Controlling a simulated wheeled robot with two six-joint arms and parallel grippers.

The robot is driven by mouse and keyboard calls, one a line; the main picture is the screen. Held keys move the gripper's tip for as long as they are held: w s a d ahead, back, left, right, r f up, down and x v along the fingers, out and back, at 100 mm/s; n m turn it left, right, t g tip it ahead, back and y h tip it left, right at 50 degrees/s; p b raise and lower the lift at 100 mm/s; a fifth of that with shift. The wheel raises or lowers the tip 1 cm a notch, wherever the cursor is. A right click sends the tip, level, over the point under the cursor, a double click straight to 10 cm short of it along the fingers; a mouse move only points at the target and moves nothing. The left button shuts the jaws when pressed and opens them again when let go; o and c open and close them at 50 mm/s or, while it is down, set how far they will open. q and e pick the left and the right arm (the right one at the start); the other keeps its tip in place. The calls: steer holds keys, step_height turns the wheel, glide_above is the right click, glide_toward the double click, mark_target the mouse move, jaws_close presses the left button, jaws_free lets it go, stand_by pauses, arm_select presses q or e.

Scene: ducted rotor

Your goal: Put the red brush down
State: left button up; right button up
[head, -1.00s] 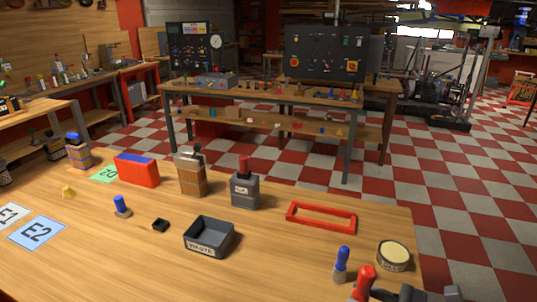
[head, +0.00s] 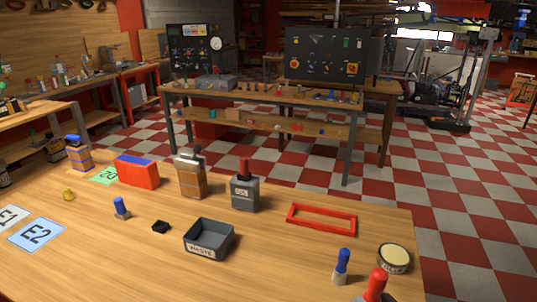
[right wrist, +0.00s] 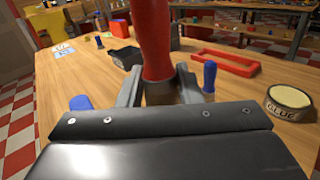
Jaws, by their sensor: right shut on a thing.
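The red brush (head: 377,282) is at the bottom right of the head view, its red handle up and its lower end cut off by the frame. In the right wrist view the red handle (right wrist: 152,38) stands upright between the two grey fingers of my right gripper (right wrist: 156,88), which is shut on it. The brush's lower end is hidden behind the gripper body, so I cannot tell whether it touches the table. In the head view only a dark bit of the right gripper (head: 368,298) shows at the bottom edge. My left gripper is not in view.
A blue brush (head: 342,266) stands close to the left of the red one, with a glue tin (head: 394,258) to the right. A red frame (head: 321,220) and a waste box (head: 209,238) are farther back. The wooden table (head: 270,275) is bare between the waste box and blue brush.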

steer(key=shift+d+r, duration=0.1)
steer(key=shift+a+r, duration=0.2)
steer(key=shift+a, duration=0.1)
steer(key=a+r+n+g+y, duration=0.3)
steer(key=a+n+g+y, duration=0.15)
steer(key=a, duration=0.25)
steer(key=a+r+n+g+y, duration=0.3)
steer(key=a+r+n+g, duration=0.1)
steer(key=a+g, duration=0.15)
step_height(320, 180, down, 6)
steer(key=w+a+n+g, duration=0.1)
steer(key=w+n+g, duration=0.2)
steer(key=n+g, duration=0.5)
steer(key=shift+a+r+g, duration=0.25)
steer(key=shift+g, duration=2.35)
